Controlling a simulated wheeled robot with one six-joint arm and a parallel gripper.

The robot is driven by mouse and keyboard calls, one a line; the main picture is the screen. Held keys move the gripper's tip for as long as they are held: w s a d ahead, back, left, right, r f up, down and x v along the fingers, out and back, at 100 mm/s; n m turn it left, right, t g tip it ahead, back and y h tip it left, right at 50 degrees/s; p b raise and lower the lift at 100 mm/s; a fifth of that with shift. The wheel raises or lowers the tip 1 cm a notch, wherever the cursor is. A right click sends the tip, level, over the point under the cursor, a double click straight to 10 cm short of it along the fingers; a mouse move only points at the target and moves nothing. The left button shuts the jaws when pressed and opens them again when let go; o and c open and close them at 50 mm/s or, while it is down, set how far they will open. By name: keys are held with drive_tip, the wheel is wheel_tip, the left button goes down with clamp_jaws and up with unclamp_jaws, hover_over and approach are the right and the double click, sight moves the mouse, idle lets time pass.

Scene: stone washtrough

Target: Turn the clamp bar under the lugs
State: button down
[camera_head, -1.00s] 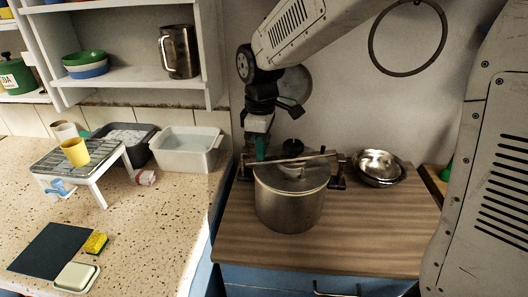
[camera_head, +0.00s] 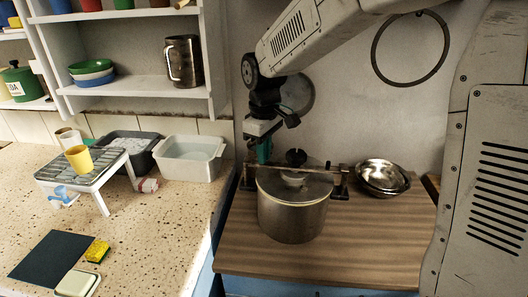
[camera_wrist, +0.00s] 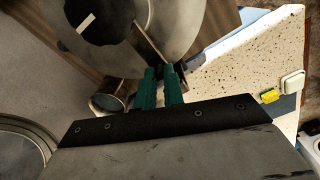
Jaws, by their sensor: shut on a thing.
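The steel pot (camera_head: 291,217) stands on the wooden worktop with its lid (camera_head: 312,187) on. A black knob (camera_head: 296,157) stands above the lid, and it also shows with a white mark in the wrist view (camera_wrist: 104,20). My gripper (camera_head: 263,151) is at the bar's left end. In the wrist view its green fingers (camera_wrist: 164,74) are shut on that end. Whether the bar sits under the lugs is unclear.
Steel bowls (camera_head: 382,177) stand right of the pot. A white basin (camera_head: 190,160) and a small rack (camera_head: 78,172) with a yellow cup (camera_head: 78,157) stand on the speckled counter at left. The worktop before the pot is clear.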

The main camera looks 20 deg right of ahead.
drive_tip(key=c, duration=1.5)
unclamp_jaws()
wheel_tip(320, 180, up, 8)
drive_tip(key=shift+f, duration=0.1)
drive_tip(key=shift+s+m, duration=0.1)
drive_tip(key=shift+m, duration=0.2)
drive_tip(key=s+d+m, duration=0.4)
drive_tip(key=s+d, duration=0.1)
drive_tip(key=s, duration=0.9)
drive_tip(key=s+d+f+m+t, duration=0.1)
drive_tip(key=s+d+m, duration=0.3)
drive_tip(key=s, duration=1.1)
drive_tip(key=shift+d+f, duration=0.15)
drive_tip(key=shift+d, duration=0.65)
